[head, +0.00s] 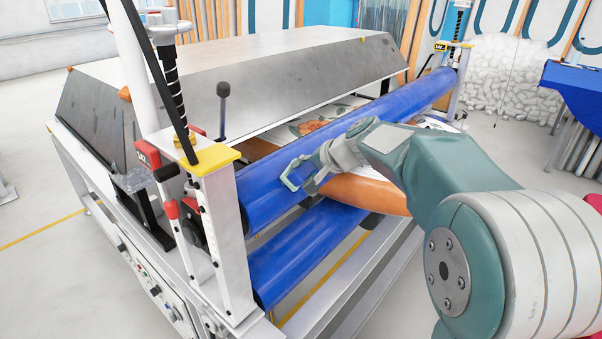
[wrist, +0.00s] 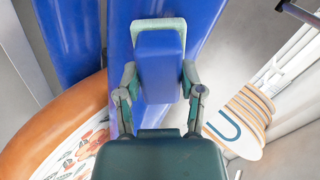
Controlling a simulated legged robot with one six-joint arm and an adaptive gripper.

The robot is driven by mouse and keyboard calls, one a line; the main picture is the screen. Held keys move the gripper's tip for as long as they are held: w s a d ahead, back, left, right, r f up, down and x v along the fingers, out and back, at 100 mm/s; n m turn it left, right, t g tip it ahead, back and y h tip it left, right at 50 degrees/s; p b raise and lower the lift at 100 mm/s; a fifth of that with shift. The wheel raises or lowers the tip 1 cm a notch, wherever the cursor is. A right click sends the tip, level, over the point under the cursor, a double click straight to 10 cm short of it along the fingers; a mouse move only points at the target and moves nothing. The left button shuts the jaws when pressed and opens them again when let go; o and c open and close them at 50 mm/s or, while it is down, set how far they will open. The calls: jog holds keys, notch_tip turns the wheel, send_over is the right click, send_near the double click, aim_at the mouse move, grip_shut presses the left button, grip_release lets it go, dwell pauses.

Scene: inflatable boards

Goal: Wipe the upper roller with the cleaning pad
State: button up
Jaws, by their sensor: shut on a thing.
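The upper roller (head: 405,97) is a long blue cylinder running from the near left post to the far right post in the head view. It also passes behind the pad in the wrist view (wrist: 199,22). My gripper (head: 308,174) is over the near part of this roller. In the wrist view its two fingers (wrist: 160,82) are shut on the cleaning pad (wrist: 159,56), a blue block with a pale green border. The pad lies at the roller's surface; I cannot tell whether it is touching. In the head view, its blue part blends with the roller.
The lower roller (head: 300,252) is below the upper one. An orange-edged board (head: 372,193) sticks out between the rollers. The near post (head: 222,215) with its yellow cap (head: 211,158) stands left of my gripper. A grey hood (head: 270,70) is behind.

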jog(key=shift+w+d, duration=3.1)
jog(key=shift+w, duration=0.1)
jog(key=shift+s+a+f, duration=0.15)
jog(key=shift+s+a, duration=4.45)
jog(key=shift+v, duration=3)
jog(key=shift+v, duration=1.5)
